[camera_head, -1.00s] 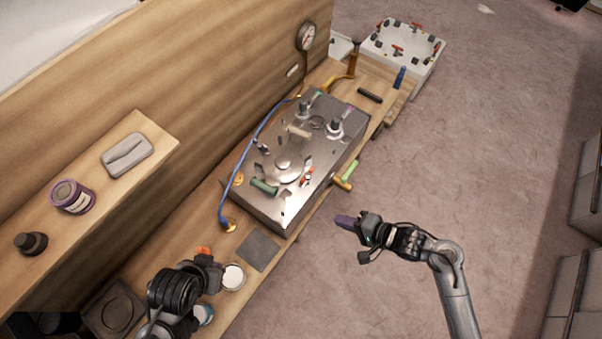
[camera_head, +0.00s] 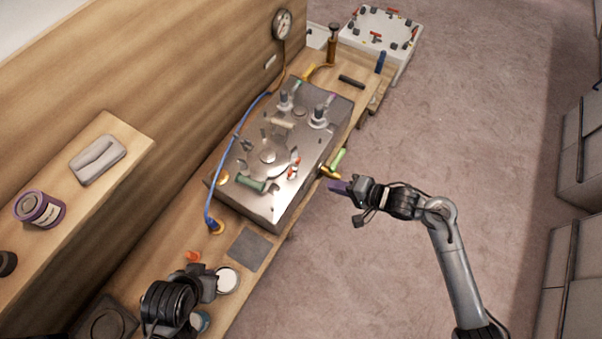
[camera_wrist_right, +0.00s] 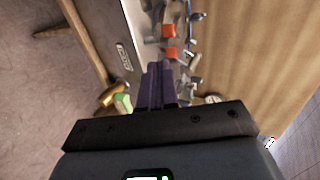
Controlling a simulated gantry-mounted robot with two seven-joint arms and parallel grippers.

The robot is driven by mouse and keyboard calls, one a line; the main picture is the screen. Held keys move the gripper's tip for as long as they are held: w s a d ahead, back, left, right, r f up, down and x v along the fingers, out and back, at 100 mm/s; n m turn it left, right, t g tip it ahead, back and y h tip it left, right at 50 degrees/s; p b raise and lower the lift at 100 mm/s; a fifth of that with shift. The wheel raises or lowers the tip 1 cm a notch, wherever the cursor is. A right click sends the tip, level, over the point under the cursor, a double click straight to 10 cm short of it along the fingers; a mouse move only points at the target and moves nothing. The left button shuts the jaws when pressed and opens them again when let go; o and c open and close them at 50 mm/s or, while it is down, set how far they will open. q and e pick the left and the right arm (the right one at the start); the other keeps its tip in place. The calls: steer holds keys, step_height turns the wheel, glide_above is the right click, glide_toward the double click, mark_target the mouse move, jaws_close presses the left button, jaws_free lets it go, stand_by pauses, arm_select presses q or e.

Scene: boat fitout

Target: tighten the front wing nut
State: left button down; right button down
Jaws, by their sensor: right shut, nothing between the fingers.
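A metal box with a shiny top (camera_head: 275,205) lies on the wooden bench. Small fittings stand on its top, among them a red-handled one (camera_head: 294,168) near the right edge. I cannot tell for certain which small part is the front wing nut. My right gripper (camera_head: 337,187) has purple fingers and is shut and empty, just right of the box and apart from it.
A green-handled tool (camera_head: 338,159) lies by the box's right edge. A blue hose (camera_head: 227,160) runs along its left side. A gauge (camera_head: 282,24) is on the wall. A white tray (camera_head: 350,40) stands at the far end.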

steer(key=b, duration=0.1)
glide_toward(292, 172)
step_height(292, 172, down, 3)
steer(key=a, duration=0.1)
steer(key=w+a, duration=0.2)
steer(key=shift+w+a+f, duration=0.15)
steer(key=shift+w+a, duration=0.1)
steer(key=shift+a, duration=0.05)
steer(key=shift+w+a, duration=0.3)
steer(key=shift+a, duration=0.15)
